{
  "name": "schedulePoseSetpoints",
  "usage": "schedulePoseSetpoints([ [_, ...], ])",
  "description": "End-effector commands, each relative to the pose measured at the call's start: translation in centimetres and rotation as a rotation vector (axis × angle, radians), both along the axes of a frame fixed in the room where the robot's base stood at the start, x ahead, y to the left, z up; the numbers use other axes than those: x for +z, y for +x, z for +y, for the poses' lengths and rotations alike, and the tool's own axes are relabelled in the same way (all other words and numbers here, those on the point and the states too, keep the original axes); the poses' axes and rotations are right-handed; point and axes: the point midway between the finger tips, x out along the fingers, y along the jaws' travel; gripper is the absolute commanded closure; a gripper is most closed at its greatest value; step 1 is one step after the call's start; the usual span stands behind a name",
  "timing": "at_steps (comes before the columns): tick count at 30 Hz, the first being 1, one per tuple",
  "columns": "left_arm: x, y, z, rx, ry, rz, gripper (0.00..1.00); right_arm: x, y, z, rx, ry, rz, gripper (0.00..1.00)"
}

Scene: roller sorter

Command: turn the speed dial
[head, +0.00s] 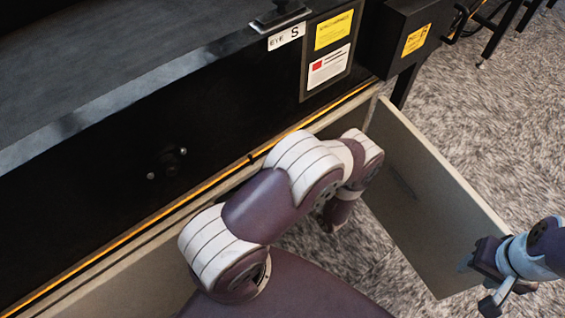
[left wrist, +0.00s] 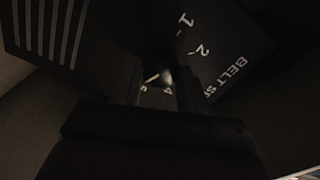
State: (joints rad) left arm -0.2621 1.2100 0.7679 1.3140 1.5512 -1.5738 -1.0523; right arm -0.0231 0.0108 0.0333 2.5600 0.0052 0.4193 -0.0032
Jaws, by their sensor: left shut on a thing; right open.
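The speed dial (left wrist: 165,74) shows only as a dim, partly lit shape in the dark left wrist view. Around it a dark plate (left wrist: 215,62) carries white numbers and the lettering "BELT S…". My left gripper (left wrist: 157,88) has its two fingers on either side of the dial and is shut on it; the fingers hide most of it and its pointer. In the head view my left arm bends down in the middle, and its gripper and the dial are hidden. My right gripper (head: 486,275) is open at the lower right, overlapping the beige panel's edge.
The black machine (head: 120,170) fills the left, with a yellow strip (head: 215,180) along its lower edge. A beige panel (head: 430,200) stands out from it on the right, close to my left arm. Bare speckled floor (head: 500,130) lies beyond.

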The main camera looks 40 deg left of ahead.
Motion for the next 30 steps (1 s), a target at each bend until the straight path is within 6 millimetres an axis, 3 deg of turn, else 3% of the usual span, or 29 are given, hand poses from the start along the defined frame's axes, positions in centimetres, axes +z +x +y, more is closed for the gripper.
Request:
schedulePoseSetpoints([
  [15,0.03,-0.09,0.01,0.001,-0.099,-0.336,0.87,0.86,0.0,0.0,0.0,0.0,0.0,0.53],
  [30,-0.01,-0.1,0.03,0.001,-0.121,-0.415,0.87,0.98,0.0,0.0,0.0,0.0,0.0,0.53],
])
